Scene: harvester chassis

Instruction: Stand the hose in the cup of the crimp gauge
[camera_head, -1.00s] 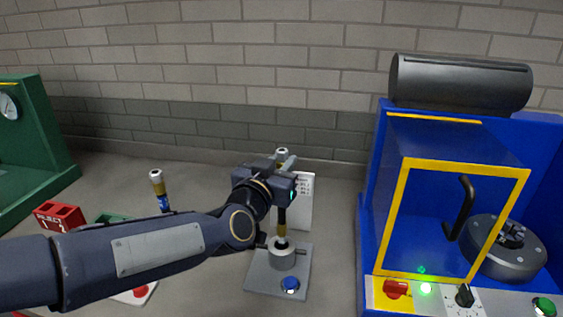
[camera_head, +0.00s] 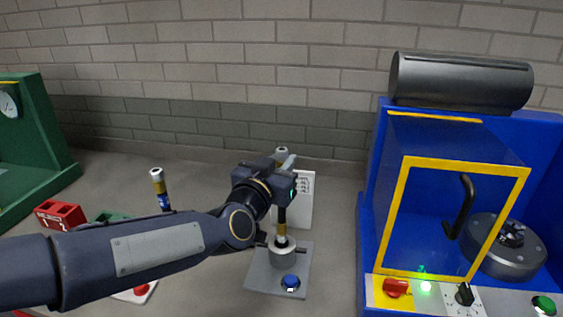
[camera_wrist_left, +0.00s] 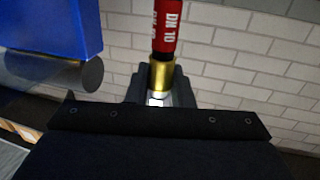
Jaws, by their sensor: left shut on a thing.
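My left gripper (camera_head: 284,166) is shut on a hose, which hangs upright from it. The hose has a dark middle, a brass ferrule (camera_head: 282,230) near its lower end and a pale fitting at its top. The left wrist view shows the hose's red part marked DN 10 (camera_wrist_left: 167,28) and a brass ferrule (camera_wrist_left: 161,76). The crimp gauge (camera_head: 263,278) is a grey plate with a round grey cup (camera_head: 283,257) and a blue button. The hose's lower end is at the cup's mouth; I cannot tell how deep it sits. My right gripper is not in view.
A second hose (camera_head: 161,190) with a blue band stands at the left, behind my arm. A red block (camera_head: 60,214) lies farther left. A blue machine (camera_head: 368,220) with a yellow-framed door stands close on the right. A white card (camera_head: 305,205) stands behind the gauge.

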